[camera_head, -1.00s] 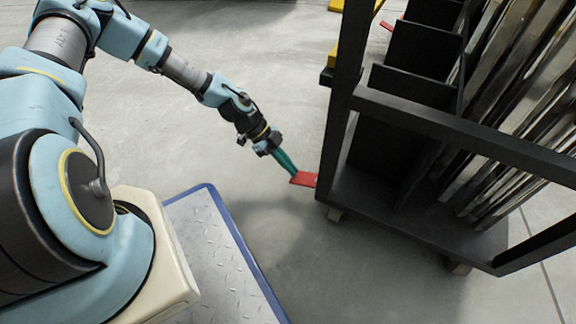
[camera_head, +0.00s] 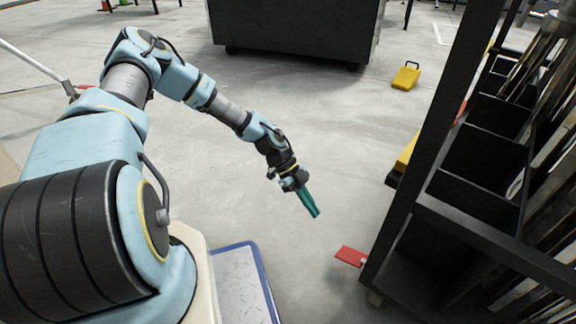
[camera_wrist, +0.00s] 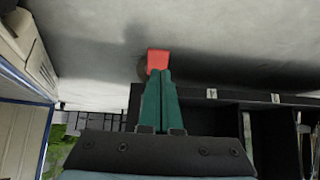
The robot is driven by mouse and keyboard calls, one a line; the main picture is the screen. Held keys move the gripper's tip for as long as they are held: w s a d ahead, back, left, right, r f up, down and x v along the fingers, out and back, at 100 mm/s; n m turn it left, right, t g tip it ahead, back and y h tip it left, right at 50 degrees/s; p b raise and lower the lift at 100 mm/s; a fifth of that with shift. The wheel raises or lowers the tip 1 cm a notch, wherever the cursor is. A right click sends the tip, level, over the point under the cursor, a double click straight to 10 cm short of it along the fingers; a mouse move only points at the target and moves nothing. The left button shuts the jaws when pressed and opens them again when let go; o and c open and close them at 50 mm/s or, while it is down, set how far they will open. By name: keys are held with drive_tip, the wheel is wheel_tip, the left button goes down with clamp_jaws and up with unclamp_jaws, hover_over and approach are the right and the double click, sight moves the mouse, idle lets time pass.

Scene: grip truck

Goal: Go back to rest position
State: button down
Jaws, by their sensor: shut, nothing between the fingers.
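My gripper (camera_head: 315,214) has green fingers that are shut with nothing between them. It hangs over open floor in the head view, to the left of a black rack. It also shows in the wrist view (camera_wrist: 161,72), where its fingertips overlap a red pedal-like plate (camera_wrist: 158,60) in the picture. In the head view the red plate (camera_head: 350,256) sticks out low from the rack's near left corner, below and right of my fingertips, with a clear gap between them.
The black rack (camera_head: 405,200) with compartments and long metal pieces stands on the right. A yellow case (camera_head: 405,76) lies on the floor farther back. A dark cabinet (camera_head: 295,30) stands at the back. The grey floor around my gripper is clear.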

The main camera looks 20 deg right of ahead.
drive_tip(key=w+a+r+n+t+y+p, duration=0.2)
drive_tip(key=w+a+r+n, duration=0.3)
drive_tip(key=a+r, duration=0.4)
drive_tip(key=w+a+r+n+t+y+p, duration=0.1)
drive_tip(key=w+a+r+n+t+p, duration=0.1)
drive_tip(key=a+r+n, duration=0.7)
drive_tip(key=s+a+r+n+t+y+p, duration=0.1)
drive_tip(key=s+a+r+n+t+p, duration=0.15)
drive_tip(key=a+r+n, duration=0.6)
drive_tip(key=s+a+r+n+t+p, duration=0.1)
drive_tip(key=a+r+n+t, duration=0.35)
drive_tip(key=r, duration=0.75)
wheel_tip(320, 180, up, 38)
drive_tip(key=n+g+p, duration=0.1)
drive_tip(key=g+p, duration=0.1)
drive_tip(key=p, duration=3.6)
drive_tip(key=shift+w+n, duration=0.15)
drive_tip(key=shift+n, duration=0.25)
drive_tip(key=shift+w+a, duration=0.1)
